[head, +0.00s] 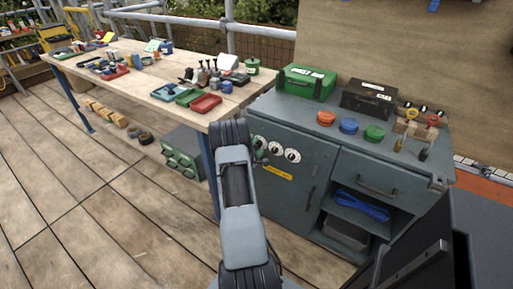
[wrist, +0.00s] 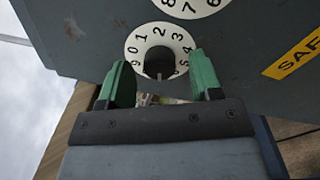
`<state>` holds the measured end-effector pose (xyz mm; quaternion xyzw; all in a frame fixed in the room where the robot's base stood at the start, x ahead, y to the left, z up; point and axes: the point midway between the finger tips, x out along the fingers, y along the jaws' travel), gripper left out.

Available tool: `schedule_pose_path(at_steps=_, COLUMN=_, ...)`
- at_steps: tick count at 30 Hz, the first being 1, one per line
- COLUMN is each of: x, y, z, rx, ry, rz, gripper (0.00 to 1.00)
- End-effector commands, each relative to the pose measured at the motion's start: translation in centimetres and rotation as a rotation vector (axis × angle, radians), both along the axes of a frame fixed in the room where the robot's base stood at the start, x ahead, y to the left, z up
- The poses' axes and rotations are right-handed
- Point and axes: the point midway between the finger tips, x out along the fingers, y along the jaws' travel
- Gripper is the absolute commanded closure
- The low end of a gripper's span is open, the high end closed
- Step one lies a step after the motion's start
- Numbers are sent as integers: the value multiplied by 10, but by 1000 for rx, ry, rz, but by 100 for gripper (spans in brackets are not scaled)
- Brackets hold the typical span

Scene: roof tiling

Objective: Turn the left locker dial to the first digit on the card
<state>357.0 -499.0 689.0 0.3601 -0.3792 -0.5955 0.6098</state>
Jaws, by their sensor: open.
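The left dial (wrist: 141,38) is a white disc with black digits and a dark centre knob (wrist: 158,61). In the wrist view it sits between the two green fingers of my gripper (wrist: 160,64), which are open and spread to either side of the knob. I cannot tell whether they touch it. Digits 0 to 5 and 9 show around it; the lower rim is partly hidden. No card with a readable digit shows.
The middle dial (head: 275,148) and right dial (head: 292,155) sit close by, with a yellow label (head: 277,172) below. A green box (head: 305,82), a black box (head: 369,98) and coloured lids stand on the locker. A cluttered wooden table (head: 150,85) is to the left.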

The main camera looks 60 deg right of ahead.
Motion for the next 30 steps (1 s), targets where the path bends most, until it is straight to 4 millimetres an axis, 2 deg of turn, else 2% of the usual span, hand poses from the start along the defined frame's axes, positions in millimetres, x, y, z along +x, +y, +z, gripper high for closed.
schedule_pose_path(at_steps=5, x=1, y=5, z=0, rx=1, ry=0, rz=2, gripper=41)
schedule_pose_path(at_steps=8, x=2, y=18, z=0, rx=1, ry=0, rz=4, gripper=41)
schedule_pose_path(at_steps=21, x=1, y=104, z=-3, rx=2, ry=0, rz=4, gripper=41)
schedule_pose_path(at_steps=30, x=0, y=134, z=-5, rx=0, ry=0, rz=1, gripper=41)
